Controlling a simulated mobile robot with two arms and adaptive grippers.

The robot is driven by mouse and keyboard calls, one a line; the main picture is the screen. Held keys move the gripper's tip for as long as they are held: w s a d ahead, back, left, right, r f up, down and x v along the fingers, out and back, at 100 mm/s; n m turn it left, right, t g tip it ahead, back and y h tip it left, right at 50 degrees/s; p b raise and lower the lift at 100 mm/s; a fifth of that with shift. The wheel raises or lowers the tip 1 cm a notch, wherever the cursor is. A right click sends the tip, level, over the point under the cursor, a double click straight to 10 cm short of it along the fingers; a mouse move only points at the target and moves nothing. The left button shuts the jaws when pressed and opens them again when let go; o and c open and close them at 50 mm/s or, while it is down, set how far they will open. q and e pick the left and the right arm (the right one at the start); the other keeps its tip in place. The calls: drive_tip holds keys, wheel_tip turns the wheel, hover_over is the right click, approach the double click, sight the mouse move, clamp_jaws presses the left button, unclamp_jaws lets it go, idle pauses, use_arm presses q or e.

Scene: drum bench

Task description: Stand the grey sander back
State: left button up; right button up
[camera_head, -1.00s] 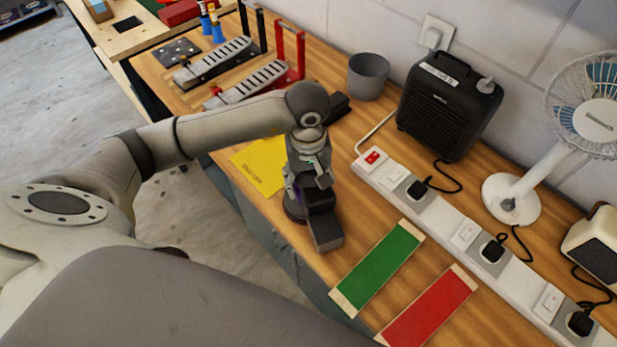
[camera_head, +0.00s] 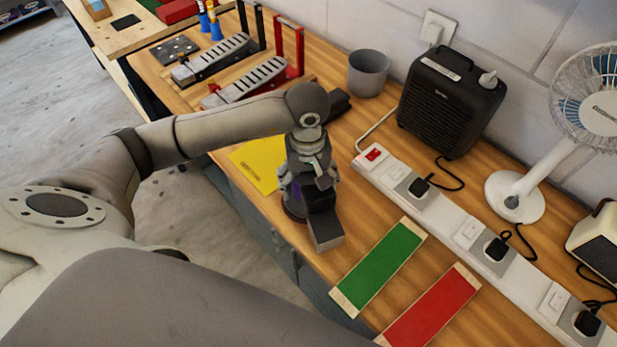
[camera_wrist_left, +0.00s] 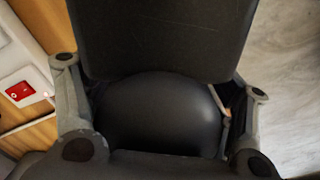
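The grey sander (camera_head: 326,231) is at the bench's front edge, beneath my left gripper. Its dark box-shaped end points to the lower right, and a dark round part shows low on its left. It looks upright, but the arm hides much of it. My left gripper (camera_head: 308,188) points down over it. In the left wrist view, the sander's dark rounded top (camera_wrist_left: 160,115) lies between the gripper's two fingers, with its box above it. The fingertips are hidden, so I cannot tell whether they press on it. My right gripper is not in view.
A yellow sheet (camera_head: 258,163) lies left of the sander; green (camera_head: 378,268) and red (camera_head: 432,308) boards lie to its right. A white power strip (camera_head: 448,220) runs behind them. A grey pot (camera_head: 367,72), black heater (camera_head: 448,105) and fan (camera_head: 520,190) stand along the wall.

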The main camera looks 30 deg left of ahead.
use_arm(q)
drive_tip(key=shift+s+r, duration=0.1)
drive_tip(key=shift+r, duration=0.05)
drive_tip(key=shift+r, duration=0.15)
drive_tip(key=shift+r+p, duration=0.65)
drive_tip(key=shift+p, duration=0.4)
drive_tip(key=shift+w+r+b, duration=0.2)
drive_tip(key=shift+r+b, duration=0.1)
drive_tip(key=shift+b, duration=0.05)
wheel_tip(320, 180, up, 10)
drive_tip(key=b, duration=0.3)
drive_tip(key=shift+f, duration=0.15)
drive_tip(key=shift+s+r, duration=0.15)
drive_tip(key=shift+r, duration=0.6)
